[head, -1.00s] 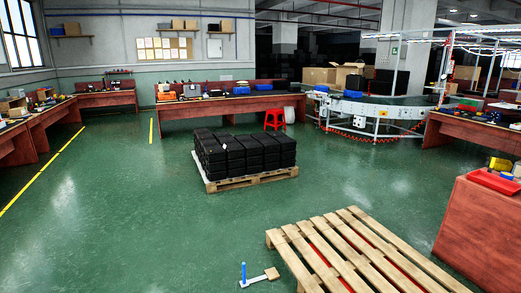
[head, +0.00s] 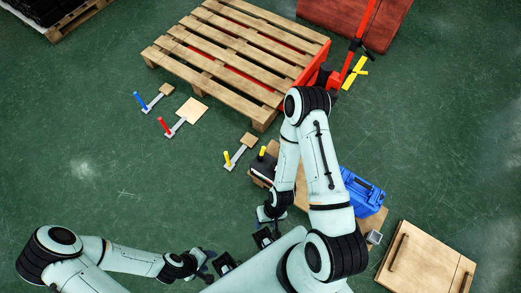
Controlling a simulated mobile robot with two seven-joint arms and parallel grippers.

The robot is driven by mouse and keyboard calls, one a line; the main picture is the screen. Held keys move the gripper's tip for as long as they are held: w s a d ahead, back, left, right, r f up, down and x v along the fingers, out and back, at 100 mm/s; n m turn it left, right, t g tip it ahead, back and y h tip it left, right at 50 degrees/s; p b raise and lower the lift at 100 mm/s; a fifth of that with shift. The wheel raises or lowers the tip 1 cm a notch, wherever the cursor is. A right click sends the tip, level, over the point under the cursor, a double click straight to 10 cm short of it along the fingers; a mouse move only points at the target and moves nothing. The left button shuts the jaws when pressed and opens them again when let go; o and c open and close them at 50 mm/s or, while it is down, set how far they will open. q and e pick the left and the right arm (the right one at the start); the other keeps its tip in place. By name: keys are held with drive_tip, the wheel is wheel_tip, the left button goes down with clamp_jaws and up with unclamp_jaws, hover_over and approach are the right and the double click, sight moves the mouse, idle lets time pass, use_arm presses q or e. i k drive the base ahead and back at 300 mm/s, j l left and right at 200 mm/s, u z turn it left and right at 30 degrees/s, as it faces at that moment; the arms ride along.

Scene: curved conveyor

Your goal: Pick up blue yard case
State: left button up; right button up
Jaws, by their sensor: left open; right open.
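The blue case (head: 362,192) sits upright on a low wooden board at the right of my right arm, and part of it is hidden behind that arm. My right gripper (head: 266,228) is open and empty, low in the middle of the view, left of the case and well apart from it. My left gripper (head: 215,263) is open and empty, further left and lower, near my own body. Neither gripper touches the case.
A wooden pallet (head: 225,52) on a red pallet jack (head: 363,35) lies ahead. Small stands with blue (head: 140,99), red (head: 163,124) and yellow (head: 227,158) posts are on the green floor. A wooden cabinet (head: 425,262) stands at lower right.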

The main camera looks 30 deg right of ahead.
sight(366, 200)
drive_tip(key=z, duration=4.25)
